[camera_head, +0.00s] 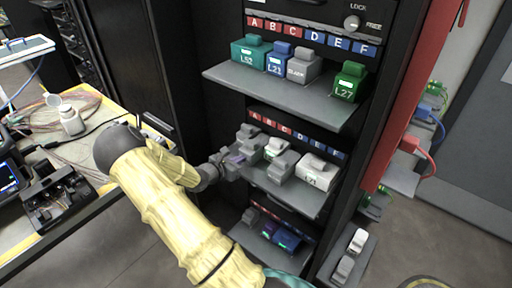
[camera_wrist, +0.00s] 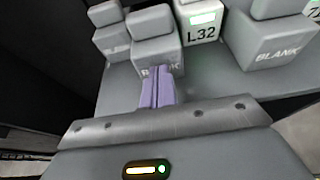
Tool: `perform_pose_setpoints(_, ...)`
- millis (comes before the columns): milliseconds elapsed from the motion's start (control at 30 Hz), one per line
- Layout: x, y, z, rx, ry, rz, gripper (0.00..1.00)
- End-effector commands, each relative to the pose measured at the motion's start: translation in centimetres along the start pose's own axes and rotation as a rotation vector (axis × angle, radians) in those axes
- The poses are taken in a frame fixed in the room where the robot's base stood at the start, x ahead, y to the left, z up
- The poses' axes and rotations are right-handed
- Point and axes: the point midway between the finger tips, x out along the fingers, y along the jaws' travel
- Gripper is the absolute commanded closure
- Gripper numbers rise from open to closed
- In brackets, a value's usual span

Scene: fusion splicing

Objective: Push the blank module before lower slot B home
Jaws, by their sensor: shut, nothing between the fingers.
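The grey blank module (camera_wrist: 154,50) before slot B stands on the lower shelf in the middle of the wrist view. Its label is partly covered by my gripper (camera_wrist: 160,72), whose purple fingers are shut with nothing between them. The fingertips are at the module's front face; I cannot tell whether they touch it. In the head view my gripper (camera_head: 240,157) is at the left front of the lower shelf (camera_head: 302,199), where the module is hard to make out behind it. Another grey module (camera_wrist: 112,40) stands to its left and a white L32 module (camera_wrist: 200,24) to its right.
Further right on this shelf are a grey blank module (camera_wrist: 268,42) and a white module (camera_head: 317,173). The upper shelf (camera_head: 270,86) holds teal, blue, grey and green modules. A bottom shelf (camera_head: 266,248) holds purple and blue ones. A cluttered workbench (camera_head: 45,222) is at left.

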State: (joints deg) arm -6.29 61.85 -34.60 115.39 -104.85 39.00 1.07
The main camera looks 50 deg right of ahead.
Motion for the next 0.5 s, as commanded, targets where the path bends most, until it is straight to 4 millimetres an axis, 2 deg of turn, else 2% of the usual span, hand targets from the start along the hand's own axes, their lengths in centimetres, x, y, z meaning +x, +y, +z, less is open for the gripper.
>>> perform_pose_setpoints(500, 2.4, 0.0, 0.8, 0.002, 0.000, -0.001, 1.00)
